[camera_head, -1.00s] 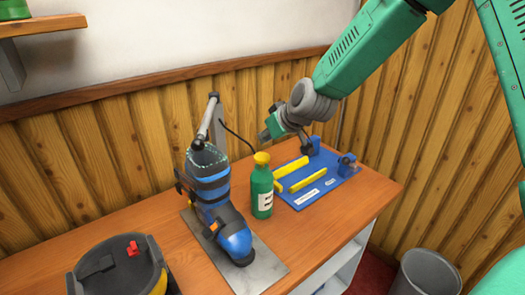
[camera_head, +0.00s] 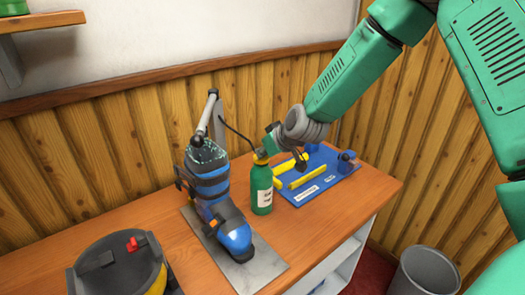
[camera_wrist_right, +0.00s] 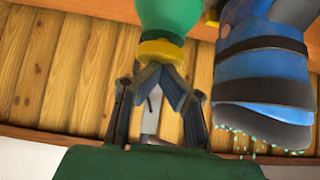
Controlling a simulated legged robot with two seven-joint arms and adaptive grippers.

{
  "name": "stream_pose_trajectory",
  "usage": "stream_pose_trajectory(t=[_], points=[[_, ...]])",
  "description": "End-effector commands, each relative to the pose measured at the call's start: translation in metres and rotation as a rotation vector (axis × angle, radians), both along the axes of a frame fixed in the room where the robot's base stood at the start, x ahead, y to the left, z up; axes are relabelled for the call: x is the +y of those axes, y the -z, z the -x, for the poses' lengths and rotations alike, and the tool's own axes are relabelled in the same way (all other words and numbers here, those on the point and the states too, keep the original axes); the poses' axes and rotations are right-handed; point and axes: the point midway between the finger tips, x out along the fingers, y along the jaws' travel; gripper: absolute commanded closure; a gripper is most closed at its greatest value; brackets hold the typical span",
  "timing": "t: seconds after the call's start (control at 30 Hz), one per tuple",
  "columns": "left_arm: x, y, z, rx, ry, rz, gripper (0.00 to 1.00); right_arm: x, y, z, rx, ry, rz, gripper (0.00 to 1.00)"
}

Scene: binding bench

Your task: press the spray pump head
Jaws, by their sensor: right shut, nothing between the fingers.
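The green spray bottle (camera_head: 261,188) stands upright on the bench, with a white label. Its yellow pump head (camera_head: 260,160) is partly covered by my right gripper (camera_head: 264,151), which is shut and empty at the top of the bottle. In the right wrist view, the bottle (camera_wrist_right: 168,20) hangs from the top edge. My right gripper's closed fingertips (camera_wrist_right: 160,66) meet the yellow pump head (camera_wrist_right: 160,49) there. They look to be touching it, but I cannot tell whether it is pressed down. My left gripper is not in view.
A blue ski boot (camera_head: 212,187) stands on a grey plate (camera_head: 262,272) close left of the bottle. A blue board (camera_head: 335,180) with yellow bars lies right. A dark round container (camera_head: 95,262) is front left. The bench's front right is clear.

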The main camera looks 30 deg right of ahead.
Motion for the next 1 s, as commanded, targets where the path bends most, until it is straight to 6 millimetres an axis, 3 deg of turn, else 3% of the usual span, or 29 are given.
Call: stream_pose_trajectory(t=[0.07, 0.47, 0.73, 1.0], points=[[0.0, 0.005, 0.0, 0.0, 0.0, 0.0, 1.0, 0.0, 0.009, 0.001, 0.005, 0.001, -0.002, 1.0], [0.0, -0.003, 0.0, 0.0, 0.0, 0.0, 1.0, 0.0, 0.003, 0.001, 0.013, -0.001, -0.001, 1.0], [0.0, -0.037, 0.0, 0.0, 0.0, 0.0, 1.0, 0.005, -0.046, -0.007, -0.003, -0.002, 0.002, 1.0], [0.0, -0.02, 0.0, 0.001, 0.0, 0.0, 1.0, 0.003, -0.081, 0.034, -0.006, -0.002, 0.002, 1.0]])
